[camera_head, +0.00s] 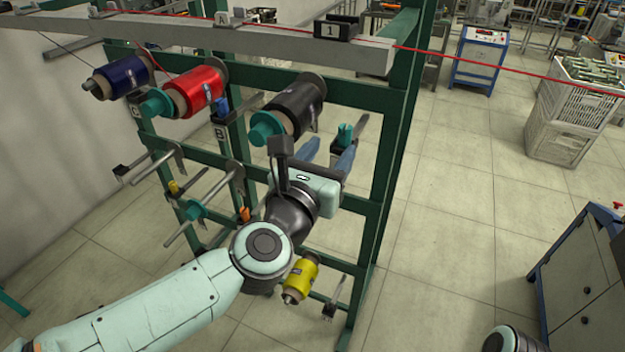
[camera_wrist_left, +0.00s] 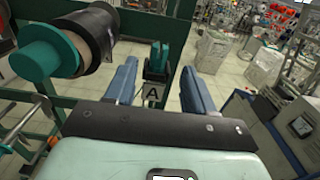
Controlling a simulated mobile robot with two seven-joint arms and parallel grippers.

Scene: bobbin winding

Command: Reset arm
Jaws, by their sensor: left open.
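My left arm reaches in from the left of the head view to the green bobbin rack (camera_head: 393,170). My left gripper (camera_head: 328,155) is open, with its two blue fingers apart and nothing held between them. In the left wrist view the gripper (camera_wrist_left: 158,88) points at a teal holder (camera_wrist_left: 157,62) with an "A" label, which appears between the fingers but further off. This teal holder also shows in the head view (camera_head: 345,133), just beyond the fingertips. A black bobbin (camera_head: 295,104) on a teal-ended spindle is left of the gripper. My right gripper is not in view.
A red bobbin (camera_head: 195,92) and a blue bobbin (camera_head: 120,77) hang on the upper rack. A yellow bobbin (camera_head: 300,278) sits low, close to my left arm. A red thread (camera_head: 480,62) runs across the top. A cabinet (camera_head: 585,275) stands at right; the floor between is clear.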

